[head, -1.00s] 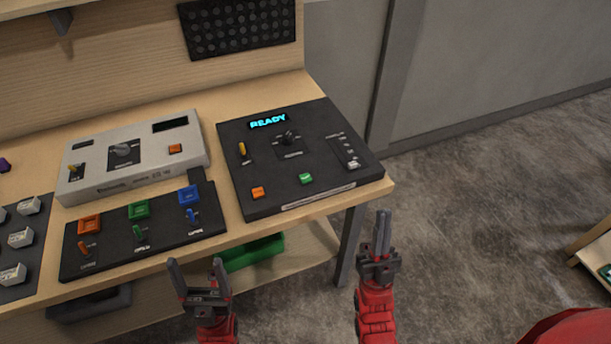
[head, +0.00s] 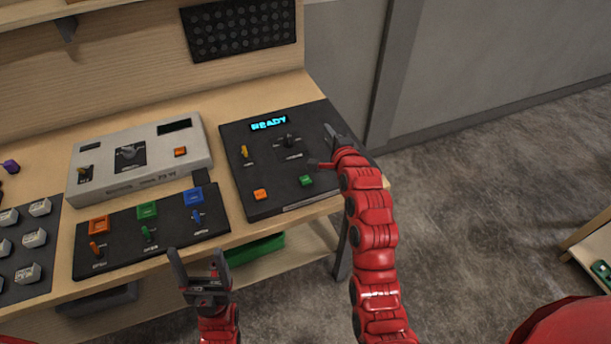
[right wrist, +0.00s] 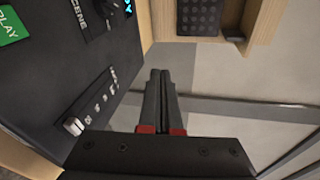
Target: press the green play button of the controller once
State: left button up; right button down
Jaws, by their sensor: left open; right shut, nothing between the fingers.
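The black controller (head: 235,158) with a lit READY display (head: 269,123) stands at the right end of the bench. Its green play button (head: 306,181) is near the front edge, beside an orange button (head: 261,195). In the right wrist view the play button (right wrist: 10,24) shows at the upper left, cut by the frame. My right gripper (head: 334,132) is shut and empty, over the controller's right side, behind and to the right of the play button. Its fingers (right wrist: 158,85) point past the slider. My left gripper (head: 201,266) is open and empty in front of the bench.
The controller also carries a yellow lever (head: 245,152) and a black knob (head: 289,141). A black switch panel (head: 172,249) and a grey box (head: 140,182) lie to the left. Open floor (head: 480,210) is on the right.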

jog(key=s+a+m+g+y, duration=0.1)
jog(key=a+m+g, duration=0.1)
jog(key=a+g, duration=0.1)
jog(key=m+g+y+p, duration=0.1)
jog(key=m+g+p, duration=0.1)
jog(key=g, duration=0.2)
send_over(309, 182)
jog(key=shift+f, duration=0.1)
notch_tip(309, 182, down, 6)
jog(key=b, duration=0.4)
jog(key=shift+f, duration=1.35)
jog(key=shift+f, duration=0.1)
dwell(0.7)
jog(key=shift+f, duration=0.4)
